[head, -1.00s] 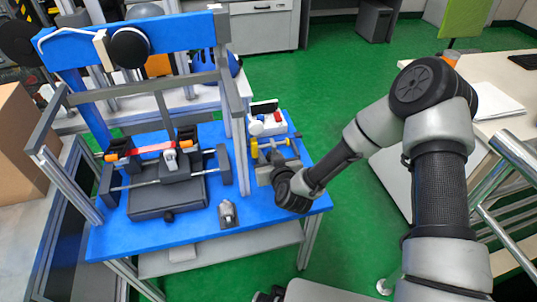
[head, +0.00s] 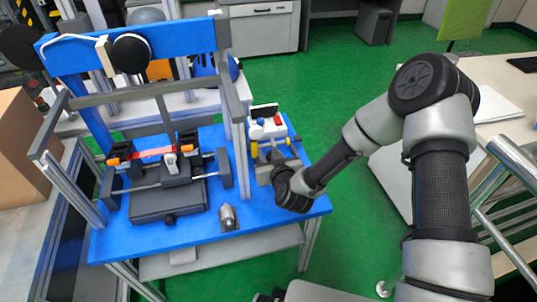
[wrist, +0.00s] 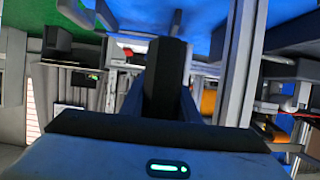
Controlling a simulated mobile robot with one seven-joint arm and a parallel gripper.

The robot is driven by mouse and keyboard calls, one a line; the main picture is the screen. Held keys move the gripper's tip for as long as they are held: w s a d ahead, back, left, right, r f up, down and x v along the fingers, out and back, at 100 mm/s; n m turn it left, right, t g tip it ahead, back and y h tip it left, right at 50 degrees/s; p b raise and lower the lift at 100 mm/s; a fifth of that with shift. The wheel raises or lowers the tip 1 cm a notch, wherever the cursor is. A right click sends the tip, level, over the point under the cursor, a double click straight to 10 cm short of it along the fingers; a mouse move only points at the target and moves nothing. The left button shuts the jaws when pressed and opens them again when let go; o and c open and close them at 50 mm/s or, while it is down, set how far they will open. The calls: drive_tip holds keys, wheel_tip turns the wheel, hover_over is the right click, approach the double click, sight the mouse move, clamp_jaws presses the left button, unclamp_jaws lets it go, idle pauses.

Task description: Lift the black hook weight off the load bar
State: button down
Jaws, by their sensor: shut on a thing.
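My gripper (head: 268,168) is at the right edge of the blue table, just right of the tower's front upright. In the wrist view a black block-like thing, which I take for the black hook weight (wrist: 165,75), stands between the fingers, and the gripper is shut on it. Its hook does not show clearly. In the head view my gripper and wrist mostly hide the held thing. I cannot clearly pick out the load bar, or tell whether the weight still touches it.
The blue table (head: 190,238) carries a grey tower frame (head: 240,140), a black fixture (head: 168,203) with orange ends and a small silver cylinder (head: 228,216). A white control box (head: 268,128) with a red button stands behind my gripper.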

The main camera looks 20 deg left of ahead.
sight(268, 156)
drive_tip(key=shift+r, duration=0.3)
drive_tip(key=shift+r+p, duration=0.6)
drive_tip(key=shift+r, duration=0.3)
drive_tip(key=s+d+b, duration=0.1)
drive_tip(key=s+d, duration=0.2)
drive_tip(key=s, duration=0.3)
drive_tip(key=shift+s+d, duration=0.15)
drive_tip(key=shift+d, duration=0.25)
idle(0.5)
idle(0.5)
drive_tip(key=shift+s+d+r+p, duration=0.25)
drive_tip(key=shift+r+p, duration=0.25)
drive_tip(key=shift+r, duration=0.35)
drive_tip(key=shift+s+d+r+p, duration=0.1)
drive_tip(key=shift+s+r+p, duration=0.2)
drive_tip(key=shift+r+p, duration=0.35)
drive_tip(key=shift+s+d+r+p, duration=0.2)
drive_tip(key=shift+s+r+p, duration=0.15)
drive_tip(key=shift+r, duration=0.65)
